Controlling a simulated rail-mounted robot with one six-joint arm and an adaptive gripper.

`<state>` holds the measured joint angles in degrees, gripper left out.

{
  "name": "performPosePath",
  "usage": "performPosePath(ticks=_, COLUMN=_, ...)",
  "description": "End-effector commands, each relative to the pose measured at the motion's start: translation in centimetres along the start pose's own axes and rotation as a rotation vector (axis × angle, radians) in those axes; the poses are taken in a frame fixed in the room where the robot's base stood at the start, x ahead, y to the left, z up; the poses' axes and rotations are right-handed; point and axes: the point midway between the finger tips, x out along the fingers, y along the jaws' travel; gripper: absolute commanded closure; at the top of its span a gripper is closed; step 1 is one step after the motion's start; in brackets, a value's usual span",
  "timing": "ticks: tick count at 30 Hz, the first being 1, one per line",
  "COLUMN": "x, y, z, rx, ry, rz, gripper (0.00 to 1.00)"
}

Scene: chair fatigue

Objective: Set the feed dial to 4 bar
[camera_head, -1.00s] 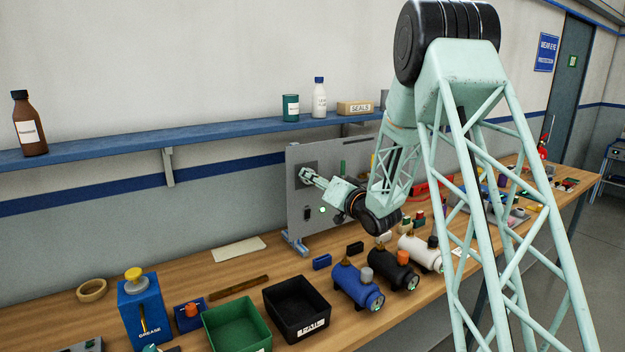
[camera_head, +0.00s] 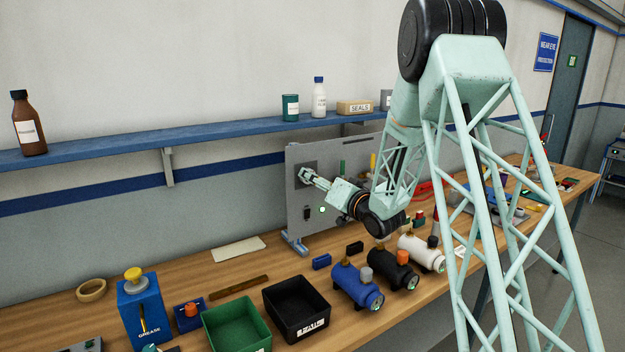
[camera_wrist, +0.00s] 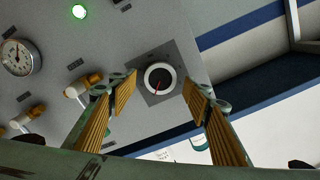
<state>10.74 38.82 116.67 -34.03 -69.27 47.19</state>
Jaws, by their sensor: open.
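The scale marks are too small to read. In the head view my gripper (camera_head: 316,178) is at the panel's upper left and hides the dial.
A pressure gauge (camera_wrist: 18,57), a lit green lamp (camera_wrist: 79,11) and brass-coloured valves (camera_wrist: 82,88) sit on the panel beside the dial. A blue shelf (camera_head: 230,127) runs along the wall above. Black (camera_head: 297,282) and green bins and several cylinders stand on the bench in front.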

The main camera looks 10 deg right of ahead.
Motion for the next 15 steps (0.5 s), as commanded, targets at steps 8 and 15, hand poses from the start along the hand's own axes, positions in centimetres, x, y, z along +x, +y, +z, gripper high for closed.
performPosePath(ticks=8, x=-3.6, y=0.1, z=0.0, rx=0.001, ry=0.000, rz=0.002, gripper=0.55)
performPosePath(ticks=15, x=-7.1, y=0.1, z=0.0, rx=0.001, ry=0.000, rz=0.001, gripper=0.55)
